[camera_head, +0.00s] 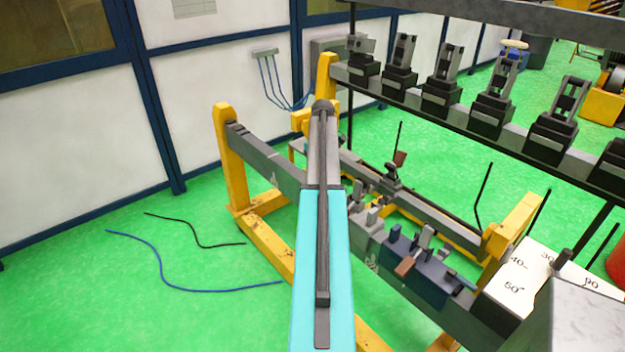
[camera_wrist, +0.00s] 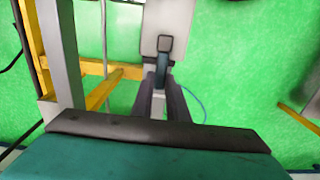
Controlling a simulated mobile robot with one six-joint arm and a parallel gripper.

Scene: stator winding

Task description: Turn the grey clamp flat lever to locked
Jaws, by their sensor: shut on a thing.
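In the wrist view my gripper (camera_wrist: 162,84) points at a grey clamp (camera_wrist: 167,20) with its two dark fingers close together. A narrow dark lever (camera_wrist: 162,66) with a squarish end runs from the clamp down between the fingertips, and the fingers are shut on it. A paler strip shows between the fingers; how far the lever is turned I cannot tell. In the head view my own arm covers my gripper and the held lever.
A grey beam (camera_head: 265,160) on yellow stands (camera_head: 230,160) carries a dark blue block (camera_head: 415,275) and a brown-ended lever (camera_head: 405,266). A higher rail with several black clamps (camera_head: 442,95) crosses the upper right. An angle-marked white board (camera_head: 522,277) stands at right. Cables (camera_head: 165,280) lie on the green floor.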

